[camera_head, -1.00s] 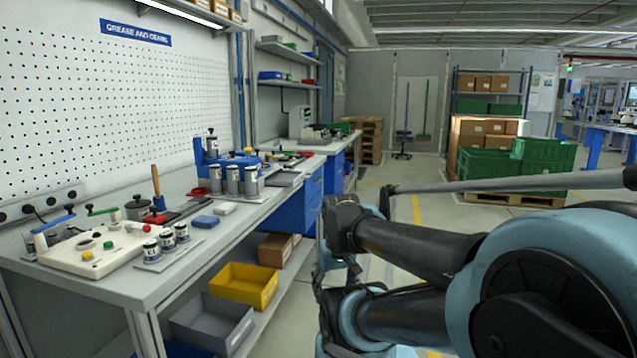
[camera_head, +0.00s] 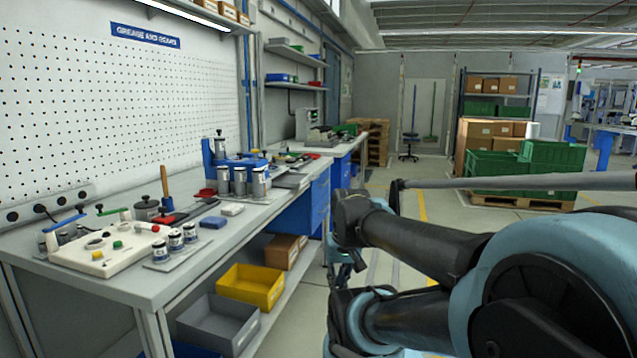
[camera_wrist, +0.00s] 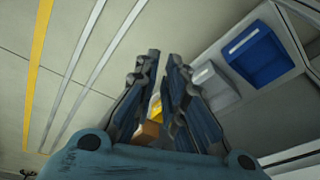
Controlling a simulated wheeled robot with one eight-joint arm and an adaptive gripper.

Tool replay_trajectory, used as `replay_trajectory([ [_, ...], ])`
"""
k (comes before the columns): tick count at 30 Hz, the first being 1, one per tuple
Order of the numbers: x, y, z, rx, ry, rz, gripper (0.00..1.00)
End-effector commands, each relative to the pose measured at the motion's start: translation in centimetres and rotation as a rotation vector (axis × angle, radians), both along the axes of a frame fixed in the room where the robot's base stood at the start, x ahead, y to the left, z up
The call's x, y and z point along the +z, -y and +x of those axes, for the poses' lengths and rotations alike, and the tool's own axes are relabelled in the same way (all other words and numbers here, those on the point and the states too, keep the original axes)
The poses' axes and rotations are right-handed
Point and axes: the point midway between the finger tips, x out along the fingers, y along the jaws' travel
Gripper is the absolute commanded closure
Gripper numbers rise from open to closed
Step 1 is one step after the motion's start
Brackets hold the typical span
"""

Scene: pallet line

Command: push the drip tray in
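My gripper (camera_wrist: 164,62) shows in the wrist view with its two dark blue fingers apart and nothing between them. It points down past the bench front towards the floor and the lower-shelf bins. In the head view my arm reaches along the bench's right side, and its fingers are not clear there. I cannot tell which piece is the drip tray.
Under the bench are a yellow bin (camera_head: 250,288), a grey bin (camera_head: 218,325) and brown boxes (camera_head: 283,252). A blue bin (camera_wrist: 256,53) shows in the wrist view. Green crates (camera_head: 500,164) stand on a pallet at the back right.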

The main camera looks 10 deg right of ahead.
Motion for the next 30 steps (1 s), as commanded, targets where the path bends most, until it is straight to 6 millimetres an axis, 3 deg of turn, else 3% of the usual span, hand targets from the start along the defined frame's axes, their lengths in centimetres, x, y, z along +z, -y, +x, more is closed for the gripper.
replay_trajectory([
  [9,4.8,-2.8,9.1,-0.087,0.108,0.214,1.00],
  [15,7.6,-3.5,15.5,-0.154,0.183,0.345,1.00],
  [22,10.4,-3.2,23.1,-0.239,0.272,0.495,1.00],
  [30,13.0,-1.0,32.1,-0.351,0.382,0.664,1.00],
])
